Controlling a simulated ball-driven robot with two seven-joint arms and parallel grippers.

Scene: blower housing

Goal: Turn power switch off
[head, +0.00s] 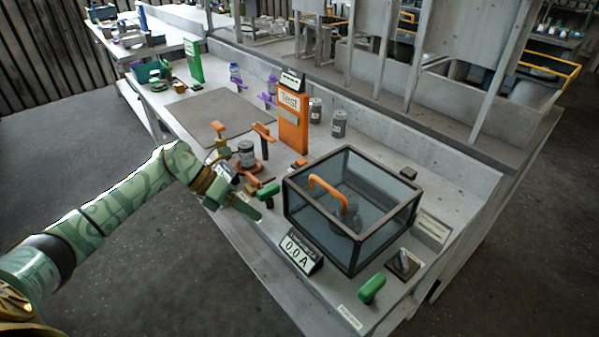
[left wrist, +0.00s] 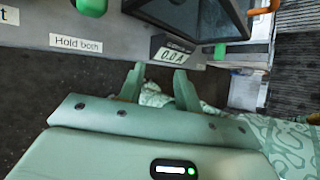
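The power switch (head: 404,264) looks like a grey lever on a dark square plate, on the bench's right end beside the glass-sided box. Its on or off position cannot be told. It does not show in the left wrist view. My left gripper (head: 249,201) is at the bench's front edge, left of the box and well away from the switch. In the left wrist view its two fingers (left wrist: 159,82) are apart with nothing between them. My right gripper is in neither view.
The dark-framed box (head: 350,205) with an orange handle stands between my left gripper and the switch. A display (head: 299,253) reads 0.0 A. Green knobs (head: 372,288) and (head: 268,191) flank the box front. An orange Test stand (head: 293,120) is behind.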

